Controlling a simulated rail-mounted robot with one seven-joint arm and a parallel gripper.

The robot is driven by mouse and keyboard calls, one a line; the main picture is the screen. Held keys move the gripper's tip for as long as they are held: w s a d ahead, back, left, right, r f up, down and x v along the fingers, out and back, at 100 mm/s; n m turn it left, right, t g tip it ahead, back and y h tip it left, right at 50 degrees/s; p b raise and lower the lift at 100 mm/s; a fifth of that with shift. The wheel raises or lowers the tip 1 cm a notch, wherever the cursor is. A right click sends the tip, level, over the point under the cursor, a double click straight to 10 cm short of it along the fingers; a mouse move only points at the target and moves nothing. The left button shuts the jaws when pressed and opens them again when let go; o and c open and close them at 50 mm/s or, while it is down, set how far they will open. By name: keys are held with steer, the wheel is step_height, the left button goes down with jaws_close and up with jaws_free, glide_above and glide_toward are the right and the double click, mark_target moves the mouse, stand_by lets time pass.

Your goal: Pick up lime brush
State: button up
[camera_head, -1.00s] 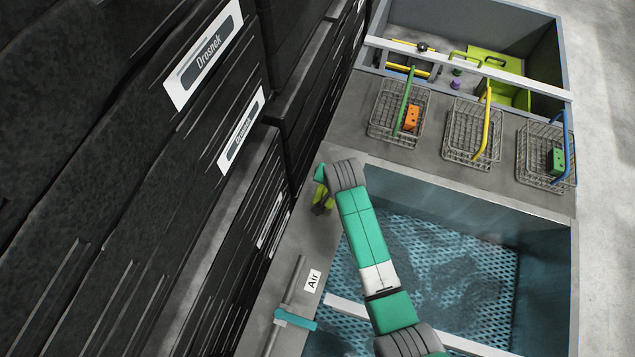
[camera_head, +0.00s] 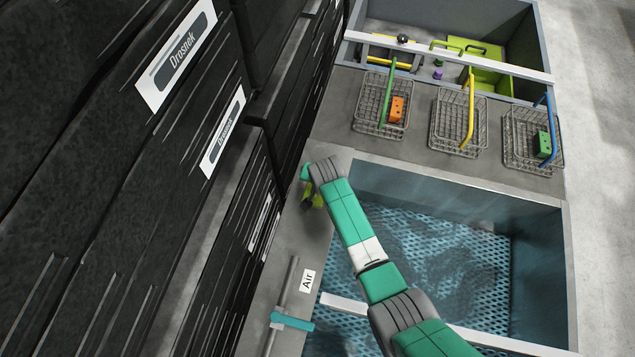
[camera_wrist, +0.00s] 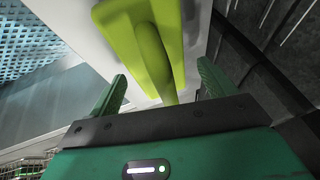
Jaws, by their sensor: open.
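The lime brush (camera_wrist: 150,45) fills the upper middle of the wrist view, with a wide flat part at the top and a rounded handle running down between my fingers. My gripper (camera_wrist: 162,70) is open, with one green finger on each side of the handle. I cannot tell whether either finger touches it. In the head view the lime brush (camera_head: 312,195) shows only as a small lime shape at the grey ledge, below the end of my arm. Part of it is hidden there, and the fingers do not show clearly.
Dark panels (camera_head: 110,180) stand close on the left. A blue-floored basin (camera_head: 440,250) lies right of the ledge. A teal-handled pipe (camera_head: 290,320) runs along the ledge near the Air label (camera_head: 307,281). Wire baskets (camera_head: 458,125) stand farther back, before another basin.

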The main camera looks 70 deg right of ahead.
steer(key=c, duration=1.2)
steer(key=shift+o, duration=0.2)
steer(key=shift+r, duration=0.15)
steer(key=shift+r, duration=0.25)
steer(key=v, duration=0.1)
steer(key=p+v, duration=0.1)
steer(key=v, duration=0.1)
steer(key=shift+w+d+r, duration=0.15)
steer(key=shift+w+d, duration=0.05)
steer(key=shift+d, duration=0.05)
steer(key=s+a+r+p, duration=0.1)
steer(key=s+a, duration=0.6)
steer(key=a, duration=0.6)
steer(key=shift+s+a, duration=0.2)
steer(key=shift+a, duration=0.05)
steer(key=shift+r, duration=0.15)
